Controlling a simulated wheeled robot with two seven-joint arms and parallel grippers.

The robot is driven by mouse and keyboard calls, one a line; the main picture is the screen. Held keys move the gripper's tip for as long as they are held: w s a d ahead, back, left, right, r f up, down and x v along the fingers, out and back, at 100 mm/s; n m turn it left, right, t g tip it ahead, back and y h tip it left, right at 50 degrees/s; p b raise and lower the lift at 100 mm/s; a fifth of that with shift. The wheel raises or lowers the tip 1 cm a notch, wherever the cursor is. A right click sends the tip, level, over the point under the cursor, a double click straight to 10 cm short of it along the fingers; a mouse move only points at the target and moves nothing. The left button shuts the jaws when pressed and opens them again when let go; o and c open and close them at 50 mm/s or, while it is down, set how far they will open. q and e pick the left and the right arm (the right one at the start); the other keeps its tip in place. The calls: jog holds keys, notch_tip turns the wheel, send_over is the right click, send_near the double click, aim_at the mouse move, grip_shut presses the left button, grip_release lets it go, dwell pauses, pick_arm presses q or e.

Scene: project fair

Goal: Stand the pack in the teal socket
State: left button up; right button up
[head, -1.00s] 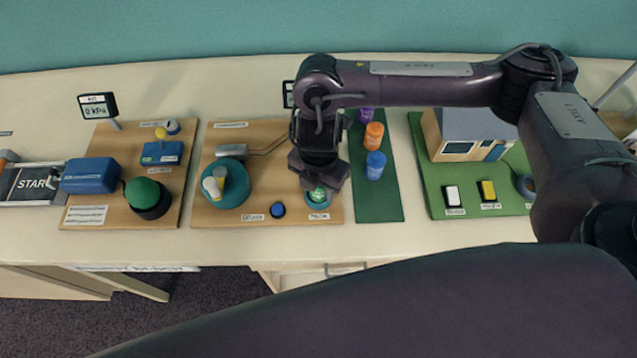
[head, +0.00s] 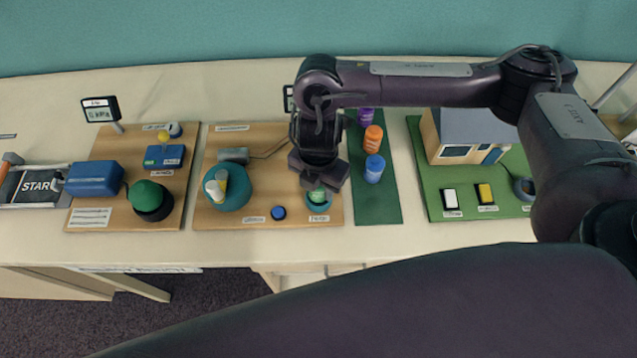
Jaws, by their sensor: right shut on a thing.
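My right gripper (head: 318,184) points down over the middle wooden board and is shut on a small green pack (head: 317,196). The pack is upright, its upper part hidden by the gripper. Directly below it is the teal socket (head: 318,206), a small ring at the board's front right. The pack's lower end appears at or within the ring; I cannot tell how deep it sits. My left gripper is not in view.
A blue button (head: 278,213) and a larger teal round base (head: 228,190) are left of the socket. Purple, orange (head: 373,138) and blue (head: 374,169) cylinders stand on a green strip (head: 377,208) to the right. A model house (head: 465,140) is further right.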

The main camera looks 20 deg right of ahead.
jog(key=shift+f+b, duration=0.45)
jog(key=shift+f, duration=0.35)
dwell(0.6)
jog(key=o, duration=0.7)
jog(key=shift+r, duration=0.1)
notch_tip(320, 180, up, 11)
jog(key=p, duration=1.1)
